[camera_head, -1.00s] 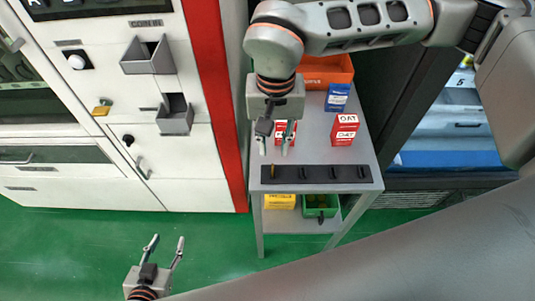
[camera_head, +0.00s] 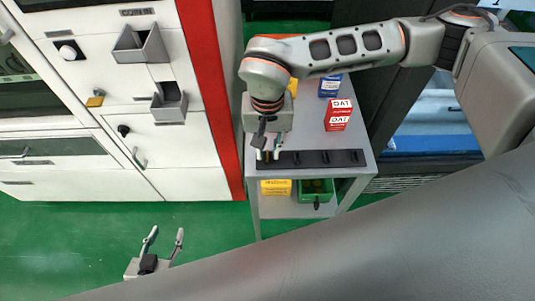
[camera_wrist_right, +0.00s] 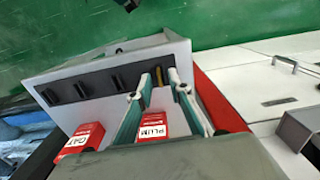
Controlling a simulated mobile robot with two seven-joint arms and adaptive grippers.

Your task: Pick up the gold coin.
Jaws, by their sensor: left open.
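The gold coin (camera_wrist_right: 159,76) stands on edge in the end slot of a black slotted rack (camera_head: 315,159) on the grey table. In the right wrist view it is a small brownish-gold sliver between my fingertips. My right gripper (camera_wrist_right: 159,80) is open, with one finger on each side of the coin. I cannot tell whether the fingers touch it. In the head view my right gripper (camera_head: 267,154) points down over the left end of the rack and mostly hides the coin. My left gripper (camera_head: 167,232) is open and empty above the green floor.
A red PLUM box (camera_wrist_right: 153,126) lies beneath my right fingers in the wrist view. A yellow box (camera_head: 276,187) and a green bin (camera_head: 316,190) are on the lower shelf. The white vending machine (camera_head: 75,110) stands left.

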